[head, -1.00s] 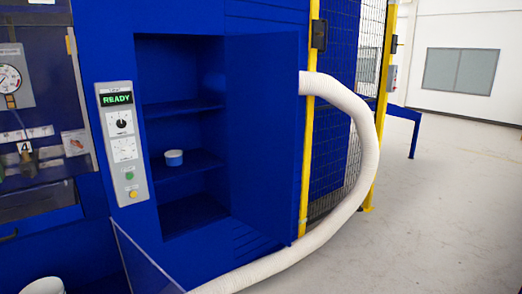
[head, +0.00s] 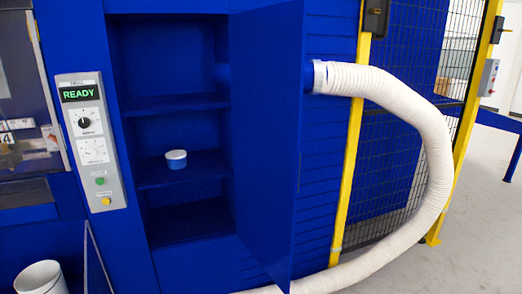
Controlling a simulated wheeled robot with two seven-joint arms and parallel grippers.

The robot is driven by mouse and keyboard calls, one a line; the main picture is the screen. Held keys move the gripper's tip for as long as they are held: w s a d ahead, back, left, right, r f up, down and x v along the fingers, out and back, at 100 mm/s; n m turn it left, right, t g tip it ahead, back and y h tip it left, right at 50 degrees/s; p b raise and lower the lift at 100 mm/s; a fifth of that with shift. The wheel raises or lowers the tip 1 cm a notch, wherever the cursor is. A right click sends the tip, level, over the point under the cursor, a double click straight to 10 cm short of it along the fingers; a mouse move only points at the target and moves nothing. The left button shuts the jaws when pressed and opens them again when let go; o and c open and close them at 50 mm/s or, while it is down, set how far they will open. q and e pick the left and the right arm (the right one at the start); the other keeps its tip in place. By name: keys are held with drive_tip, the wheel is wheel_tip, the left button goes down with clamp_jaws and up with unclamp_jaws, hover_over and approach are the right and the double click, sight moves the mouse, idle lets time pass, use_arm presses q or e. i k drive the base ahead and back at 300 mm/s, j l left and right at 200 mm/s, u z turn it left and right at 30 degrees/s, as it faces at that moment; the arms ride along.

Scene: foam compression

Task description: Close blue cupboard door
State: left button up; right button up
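The blue cupboard door (head: 268,150) stands open in the head view, hinged on the right side of the cupboard opening and swung outward. The blue cupboard (head: 170,125) shows its inside with several shelves. A small white and blue tub (head: 176,159) sits on a middle shelf. Neither of my grippers is in view.
A thick white hose (head: 425,130) loops out to the right of the door and runs along the floor below it. A control panel reading READY (head: 90,140) is left of the cupboard. A white bin (head: 41,278) stands at lower left. Yellow posts and mesh fencing (head: 400,150) are at right.

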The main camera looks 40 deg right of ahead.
sight(266, 45)
drive_tip(key=i+l+u, duration=0.1)
drive_tip(key=l, duration=0.35)
drive_tip(key=i+l, duration=0.2)
drive_tip(key=l, duration=0.2)
drive_tip(key=i+l+u, duration=0.15)
drive_tip(key=l, duration=0.3)
drive_tip(key=i+l, duration=0.15)
drive_tip(key=l, duration=0.3)
drive_tip(key=i+l+u, duration=0.15)
drive_tip(key=l, duration=0.35)
drive_tip(key=i+l, duration=0.1)
drive_tip(key=l, duration=0.35)
drive_tip(key=i+l+u, duration=0.15)
drive_tip(key=l, duration=0.3)
